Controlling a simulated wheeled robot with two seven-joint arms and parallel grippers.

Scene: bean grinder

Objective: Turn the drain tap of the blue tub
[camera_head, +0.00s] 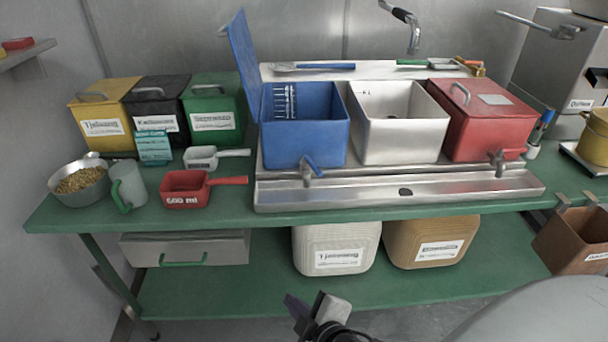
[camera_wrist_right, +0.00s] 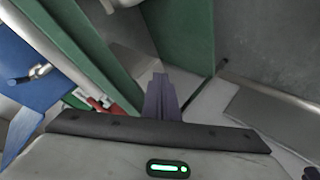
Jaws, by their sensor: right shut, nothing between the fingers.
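The blue tub (camera_head: 303,135) stands in the steel sink unit on the green bench, with its blue lid (camera_head: 246,62) standing open at its left. My right gripper (camera_head: 294,304) is in front of and below the bench edge, well apart from the tap. In the right wrist view its dark fingers (camera_wrist_right: 160,96) are together with nothing between them. A blue face (camera_wrist_right: 28,58) with a metal tap (camera_wrist_right: 36,73) shows at that view's left. My left gripper is not in view.
A white tub (camera_head: 397,140) and a closed red tub (camera_head: 490,130) with its own tap stand to the right. A steel trough (camera_head: 400,190) runs below the taps. A red scoop (camera_head: 186,187) lies left of the sink. Two bins stand on the lower shelf (camera_head: 200,288).

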